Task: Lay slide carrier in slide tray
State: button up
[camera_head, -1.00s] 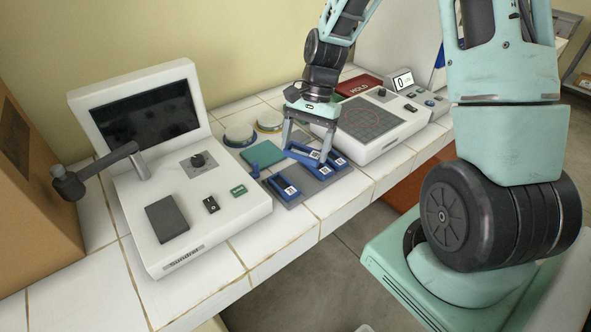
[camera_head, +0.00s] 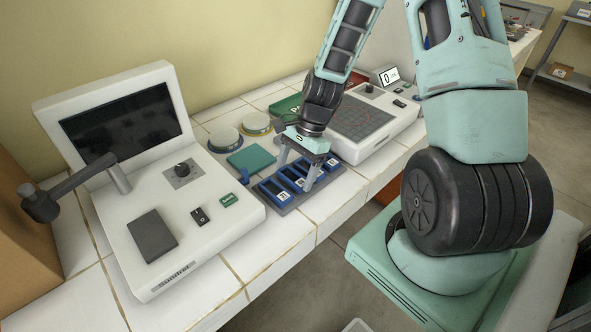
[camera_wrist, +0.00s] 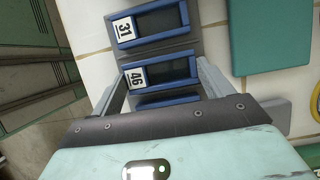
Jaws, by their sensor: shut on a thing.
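The grey slide tray (camera_head: 284,211) lies on the tiled bench with several blue slide carriers in a row. My gripper (camera_head: 298,174) points down over the tray. In the wrist view its fingers stand at the two ends of the carrier marked 46 (camera_wrist: 165,73), and it is shut on it. This carrier lies level in line with the others, low at the tray; whether it touches the tray floor is unclear. The carrier marked 31 (camera_wrist: 150,23) lies beside it, apart. Another carrier (camera_wrist: 165,100) is partly hidden by my gripper.
A teal pad (camera_head: 251,159) and two round lidded dishes (camera_head: 224,138) are behind the tray. A white instrument with a screen (camera_head: 180,205) stands left, and a white device with a dark plate (camera_head: 362,122) stands right. The bench's front edge is close to the tray.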

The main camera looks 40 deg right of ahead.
jog(key=shift+f, duration=0.15)
jog(key=shift+f, duration=0.15)
jog(key=o, duration=1)
jog(key=shift+o, duration=0.2)
jog(key=shift+r, duration=0.2)
jog(key=v, duration=1.2)
jog(key=s+a+r+n+h, duration=0.1)
jog(key=a+r+n, duration=0.1)
jog(key=a+n, duration=0.6)
jog(key=s+a+r+n+h, duration=0.1)
jog(key=s+a+r+n, duration=0.1)
jog(key=s+a+n, duration=0.6)
jog(key=s+a+r+n+h, duration=0.2)
jog(key=s+a+n, duration=0.7)
jog(key=a, duration=0.2)
